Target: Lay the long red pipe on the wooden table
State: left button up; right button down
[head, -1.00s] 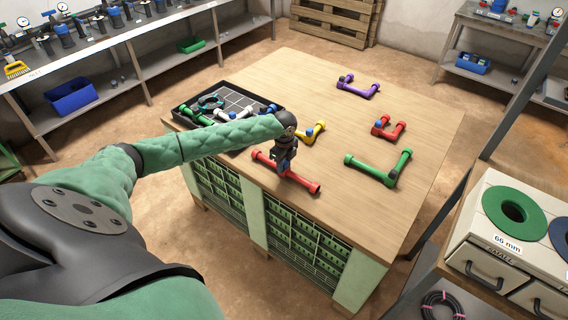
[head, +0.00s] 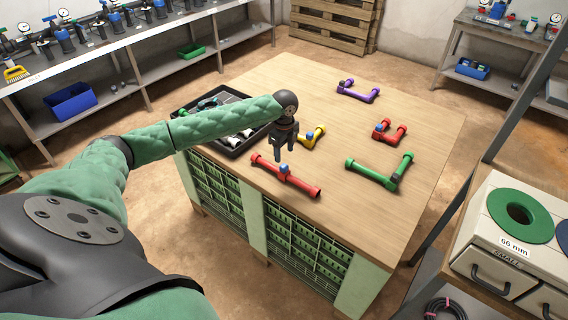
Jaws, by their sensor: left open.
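The long red pipe (head: 300,184) lies on the wooden table (head: 345,225) near its front edge. It has a blue part at its middle and runs from upper left to lower right. My left gripper (head: 291,160) is open and empty, pointing down just above the pipe's middle and apart from it. My right gripper is not in view.
A yellow pipe (head: 312,138) lies close behind my left gripper. Red (head: 390,131), green (head: 372,173) and purple (head: 358,92) angled pipes lie to the right and back. A black tray (head: 244,145) with parts stands at the left. The table's front right is clear.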

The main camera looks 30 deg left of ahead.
aim_at(284, 165)
pick_arm(q)
notch_tip(284, 165, up, 4)
jog(key=shift+f+b, duration=0.15)
jog(key=shift+b, duration=0.15)
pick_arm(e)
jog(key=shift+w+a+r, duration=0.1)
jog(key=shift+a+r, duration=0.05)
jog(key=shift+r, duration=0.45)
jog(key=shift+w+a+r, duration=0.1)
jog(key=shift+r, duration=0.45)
pick_arm(q)
jog(key=shift+f, duration=0.1)
